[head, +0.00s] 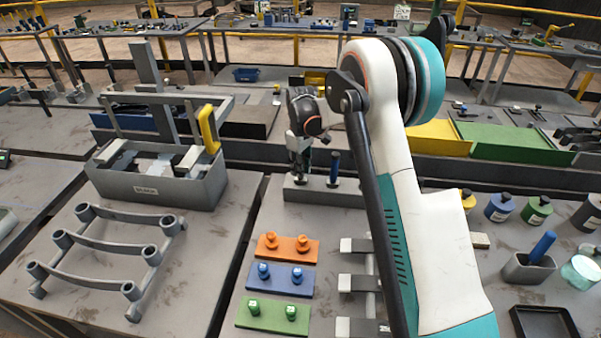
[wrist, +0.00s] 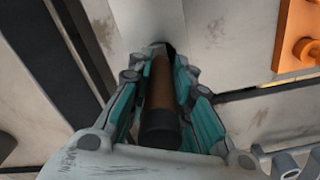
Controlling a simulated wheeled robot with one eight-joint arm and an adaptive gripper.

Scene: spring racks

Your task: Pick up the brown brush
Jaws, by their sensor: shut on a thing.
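The brown brush (wrist: 160,85) shows in the wrist view as a brown rod with a black end, lying between the teal finger pads. My gripper (wrist: 158,95) is shut on it. In the head view my gripper (head: 302,150) points down over the left part of a light grey holder block (head: 345,195). The brush cannot be made out there, and I cannot tell whether it still sits in the holder. The far end of the brush is not clear in the wrist view.
A grey toolbox (head: 155,187) with a yellow handle is at left. Orange (head: 287,248), blue and green knobbed plates lie in front. A grey cup (head: 528,270) stands at right.

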